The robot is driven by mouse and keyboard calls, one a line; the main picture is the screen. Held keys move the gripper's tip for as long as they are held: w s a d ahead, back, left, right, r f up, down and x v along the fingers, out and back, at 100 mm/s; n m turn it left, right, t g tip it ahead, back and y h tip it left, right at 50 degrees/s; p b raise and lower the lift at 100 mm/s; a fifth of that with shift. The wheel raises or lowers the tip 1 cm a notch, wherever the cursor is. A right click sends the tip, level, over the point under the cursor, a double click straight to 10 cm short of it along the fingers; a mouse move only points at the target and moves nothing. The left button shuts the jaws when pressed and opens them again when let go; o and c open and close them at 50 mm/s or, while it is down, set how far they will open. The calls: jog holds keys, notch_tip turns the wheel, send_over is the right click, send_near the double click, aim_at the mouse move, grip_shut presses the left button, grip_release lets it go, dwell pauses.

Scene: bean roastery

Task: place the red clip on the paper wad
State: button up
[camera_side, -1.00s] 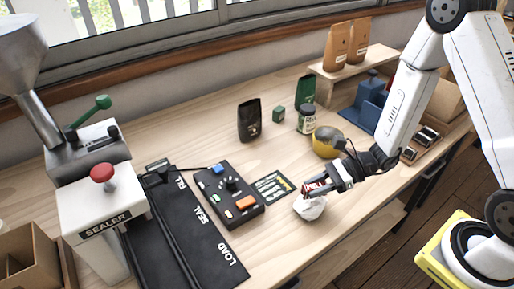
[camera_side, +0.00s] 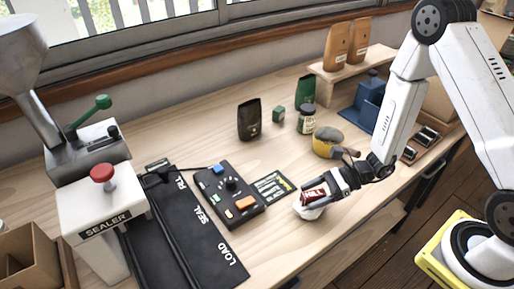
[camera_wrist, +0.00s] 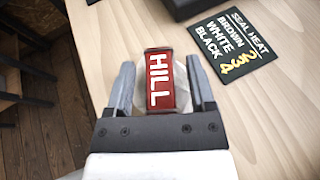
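The red clip (camera_side: 314,195), a red bar with white "HILL" lettering, lies on top of the white paper wad (camera_side: 308,213) near the table's front edge. In the wrist view the clip (camera_wrist: 159,83) sits between the fingers, with the pale wad (camera_wrist: 183,93) showing under it on both sides. My gripper (camera_wrist: 161,76) is open around the clip, with a gap between each finger and the clip. In the side view my gripper (camera_side: 321,197) comes in from the right, low over the wad. The wad's underside is hidden.
A seal heat card (camera_side: 271,187) and a control box (camera_side: 232,193) lie left of the wad. A yellow-and-grey rounded object (camera_side: 327,143) stands close behind my gripper, near a dark jar (camera_side: 306,119). Bare table lies in front of the control box.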

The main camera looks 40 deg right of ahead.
jog(key=shift+r, duration=0.15)
jog(key=shift+d+r, duration=0.1)
jog(key=shift+d, duration=0.05)
jog(key=v, duration=1.1)
jog(key=shift+s+d, duration=0.25)
jog(key=shift+a, duration=0.1)
dwell(0.7)
